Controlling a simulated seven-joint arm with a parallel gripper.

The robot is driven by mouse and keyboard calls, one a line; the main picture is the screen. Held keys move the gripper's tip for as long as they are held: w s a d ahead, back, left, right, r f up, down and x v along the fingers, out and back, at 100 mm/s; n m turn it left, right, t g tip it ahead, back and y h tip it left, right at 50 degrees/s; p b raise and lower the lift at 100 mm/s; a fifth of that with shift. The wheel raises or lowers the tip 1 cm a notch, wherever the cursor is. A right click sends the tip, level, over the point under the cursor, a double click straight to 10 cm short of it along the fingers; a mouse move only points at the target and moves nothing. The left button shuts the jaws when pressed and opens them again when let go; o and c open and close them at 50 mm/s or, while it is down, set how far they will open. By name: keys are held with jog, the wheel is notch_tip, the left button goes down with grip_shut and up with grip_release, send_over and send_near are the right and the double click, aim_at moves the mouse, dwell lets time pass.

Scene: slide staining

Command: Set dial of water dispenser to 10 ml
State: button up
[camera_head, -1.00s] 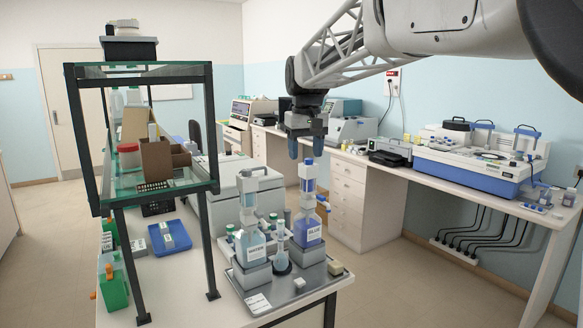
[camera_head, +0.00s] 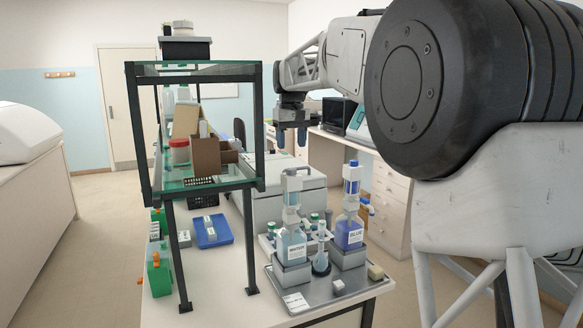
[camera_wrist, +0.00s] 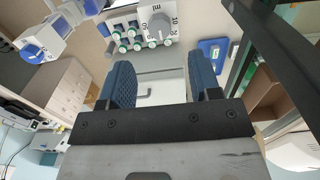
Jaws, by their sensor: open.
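The water dispenser (camera_head: 292,246) is a clear bottle labelled WATER with a grey and white pump head. It stands on a grey block on a metal tray (camera_head: 322,298). In the wrist view its round grey dial (camera_wrist: 159,25) shows at the top middle, with "ml" and numbers around it; the exact setting is too small to read. My gripper (camera_head: 292,138) is open and empty, with blue fingers pointing down. In the head view it appears above and behind the dispenser. In the wrist view the dial lies beyond the gap between the fingertips (camera_wrist: 162,76), not touching them.
The blue dispenser (camera_head: 349,232) stands right of the water dispenser, with a small flask (camera_head: 321,262) between them. Several green-capped bottles (camera_wrist: 124,40) stand behind. A glass shelf with a dark frame (camera_head: 258,125) rises to the left. A blue tray (camera_head: 211,232) lies under it.

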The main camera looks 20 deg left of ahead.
aim_at(291, 169)
jog(key=shift+f, duration=0.1)
jog(key=shift+f, duration=3.85)
jog(key=c, duration=0.9)
